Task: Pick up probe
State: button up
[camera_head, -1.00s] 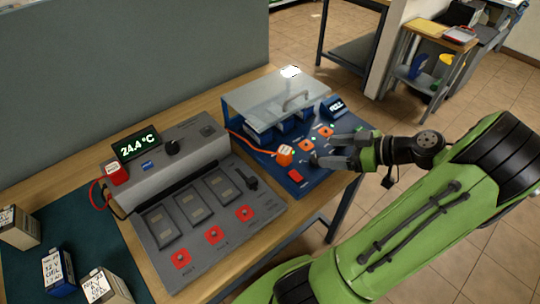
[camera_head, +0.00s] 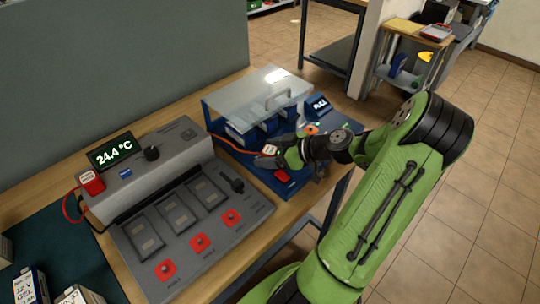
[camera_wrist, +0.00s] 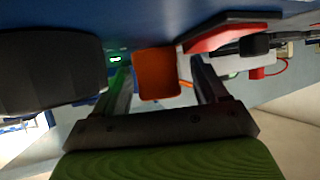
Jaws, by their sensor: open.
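The orange probe, a small block on an orange cable (camera_head: 229,146), sits at the blue charger unit (camera_head: 262,178). In the wrist view the orange probe (camera_wrist: 157,75) lies between the two fingers of my gripper (camera_wrist: 158,88). The fingers are open on either side of it, with gaps that look visible. In the head view my gripper (camera_head: 275,157) reaches over the front of the blue unit and hides most of the probe. I cannot tell whether a finger touches it.
The blue unit has a clear, handled cover (camera_head: 255,98), a red button (camera_head: 282,175) and a small display (camera_head: 318,105). Left of it stands a grey tester (camera_head: 185,215) with a temperature screen and a red block (camera_head: 91,182) on a red cable. Batteries lie on the dark mat (camera_head: 75,245).

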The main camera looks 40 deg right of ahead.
jog(key=c, duration=1.2)
